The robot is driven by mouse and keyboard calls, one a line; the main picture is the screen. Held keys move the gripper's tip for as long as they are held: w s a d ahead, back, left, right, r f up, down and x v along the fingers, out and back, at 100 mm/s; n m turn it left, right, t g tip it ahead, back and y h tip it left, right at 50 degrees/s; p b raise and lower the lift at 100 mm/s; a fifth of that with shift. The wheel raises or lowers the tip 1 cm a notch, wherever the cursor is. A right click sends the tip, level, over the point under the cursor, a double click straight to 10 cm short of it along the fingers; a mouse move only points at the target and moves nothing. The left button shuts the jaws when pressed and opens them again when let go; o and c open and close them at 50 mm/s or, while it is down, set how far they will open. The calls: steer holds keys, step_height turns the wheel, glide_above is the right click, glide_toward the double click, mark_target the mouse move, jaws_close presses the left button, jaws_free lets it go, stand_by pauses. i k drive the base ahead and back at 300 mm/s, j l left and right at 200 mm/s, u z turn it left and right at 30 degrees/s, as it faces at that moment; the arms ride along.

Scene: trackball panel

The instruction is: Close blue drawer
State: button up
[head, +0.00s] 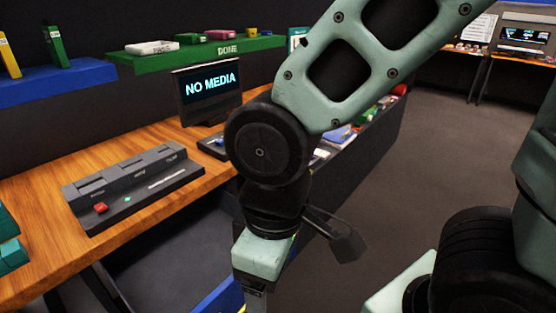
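A blue panel or box edge (220,299) shows at the bottom edge of the head view, just left of my wrist. It may be part of the blue drawer, but most of it is cut off, so I cannot tell how far it is open. My arm comes down from the top right and its wrist points downward beside this blue piece. My gripper's fingers lie below the picture, so whether they touch anything does not show.
A wooden desk (40,250) on the left holds a grey panel with slots and a red button (135,185) and a "NO MEDIA" screen (208,92). A blue shelf (60,85) and a green "DONE" shelf (195,52) hang above. Open floor (400,190) lies right.

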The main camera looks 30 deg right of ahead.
mark_target(182, 263)
steer(key=z, duration=0.9)
steer(key=k+j+z, duration=0.15)
steer(key=z, duration=0.2)
steer(key=k+j+z, duration=0.2)
steer(key=z, duration=0.15)
